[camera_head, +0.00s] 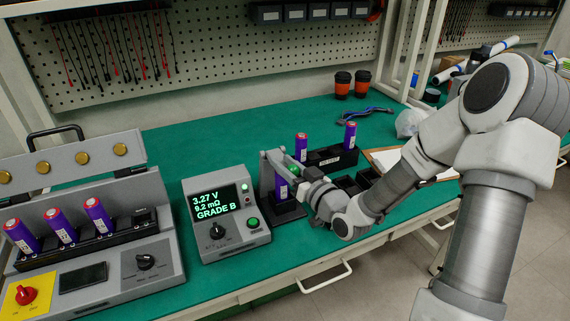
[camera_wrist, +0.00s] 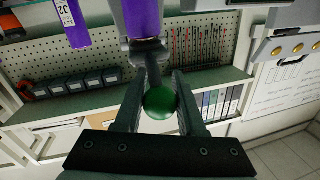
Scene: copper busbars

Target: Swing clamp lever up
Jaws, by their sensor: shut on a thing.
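The clamp fixture (camera_head: 268,180) stands on the green bench just right of the tester, with a purple cell (camera_head: 282,188) upright in it. The lever's green ball knob (camera_wrist: 160,102) sits between the two dark fingers of my gripper (camera_wrist: 164,88) in the wrist view. My gripper (camera_head: 300,172) is shut on the knob, at the upper right side of the fixture in the head view. The purple cell also shows above the knob in the wrist view (camera_wrist: 143,18). The lever's exact angle is hard to tell, since my gripper covers part of it.
The tester (camera_head: 226,218) reads 3.27 V, 9.2 mΩ, GRADE B, close left of the fixture. A black rack (camera_head: 330,160) with two purple cells stands close behind my gripper. A grey charger (camera_head: 95,262) with several cells is at left.

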